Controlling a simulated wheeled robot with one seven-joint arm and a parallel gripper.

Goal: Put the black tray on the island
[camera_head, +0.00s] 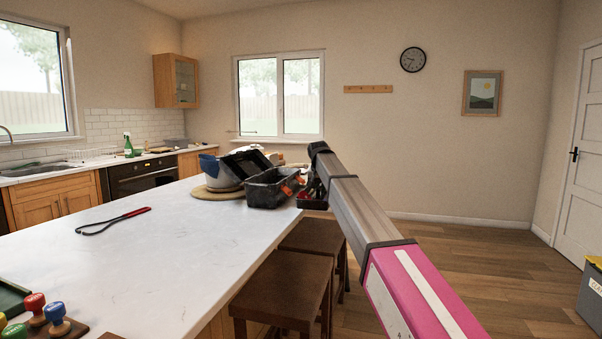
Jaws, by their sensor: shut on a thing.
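The black tray (267,189) is a dark, open-topped box at the far right end of the white island (150,240). I cannot tell whether its base touches the top. My arm reaches in from the lower right, and its dark end is just right of the tray. My gripper (293,186), with orange parts at the tray's right side, is shut on the tray. The fingertips are small and partly hidden.
Behind the tray are a grey-white vessel (218,174) on a round tan board and a tilted black item (248,162). A red-handled loop tool (112,221) lies on the left. Colourful knobbed stamps (56,316) are in front. Brown stools (285,292) stand beside the island. Its middle is clear.

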